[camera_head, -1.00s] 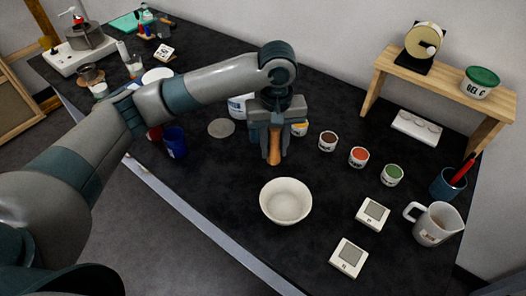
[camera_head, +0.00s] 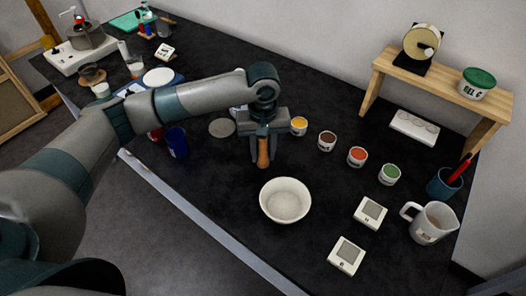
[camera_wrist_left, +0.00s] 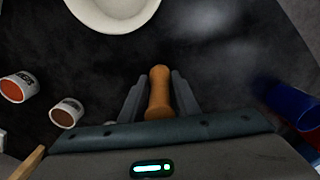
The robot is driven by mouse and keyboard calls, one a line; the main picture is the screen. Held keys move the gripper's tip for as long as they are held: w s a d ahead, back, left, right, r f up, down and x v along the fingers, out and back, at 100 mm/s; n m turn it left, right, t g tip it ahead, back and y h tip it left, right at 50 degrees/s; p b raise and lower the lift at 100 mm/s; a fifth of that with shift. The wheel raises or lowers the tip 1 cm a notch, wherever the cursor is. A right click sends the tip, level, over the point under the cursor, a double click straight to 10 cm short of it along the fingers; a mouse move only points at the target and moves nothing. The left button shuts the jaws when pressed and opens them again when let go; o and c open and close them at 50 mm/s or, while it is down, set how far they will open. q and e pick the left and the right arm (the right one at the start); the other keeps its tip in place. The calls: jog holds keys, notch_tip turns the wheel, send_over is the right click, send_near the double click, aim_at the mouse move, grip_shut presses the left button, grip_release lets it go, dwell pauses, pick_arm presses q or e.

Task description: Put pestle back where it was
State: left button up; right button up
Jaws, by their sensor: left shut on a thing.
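The wooden pestle (camera_head: 263,153) is orange-brown and hangs roughly upright in my left gripper (camera_head: 262,150). The gripper is shut on it, and in the left wrist view the pestle (camera_wrist_left: 159,92) sits between the two fingers. Its upper part is hidden by the gripper. I cannot tell whether its lower end touches the table. A white bowl (camera_head: 285,200) stands on the black bench in front of the gripper, slightly right; it also shows at the top of the left wrist view (camera_wrist_left: 112,14). A grey round disc (camera_head: 221,128) lies left of the gripper. My right gripper is not in view.
Several small colour pots, including a yellow one (camera_head: 299,126) and a green one (camera_head: 389,174), line the right side. A jug (camera_head: 432,222), two white square devices (camera_head: 346,256) and a wooden shelf (camera_head: 440,88) are at right.

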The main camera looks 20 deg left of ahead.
pick_arm(q)
jog(key=shift+f, duration=0.45)
jog(key=o, duration=0.7)
jog(key=shift+f, duration=0.1)
jog(key=o, duration=0.4)
jog(key=shift+r, duration=0.75)
notch_tip(320, 180, up, 9)
jog(key=shift+w+r+b, duration=0.1)
jog(key=shift+r+b, duration=0.1)
jog(key=shift+b, duration=1.05)
jog(key=shift+r, duration=0.7)
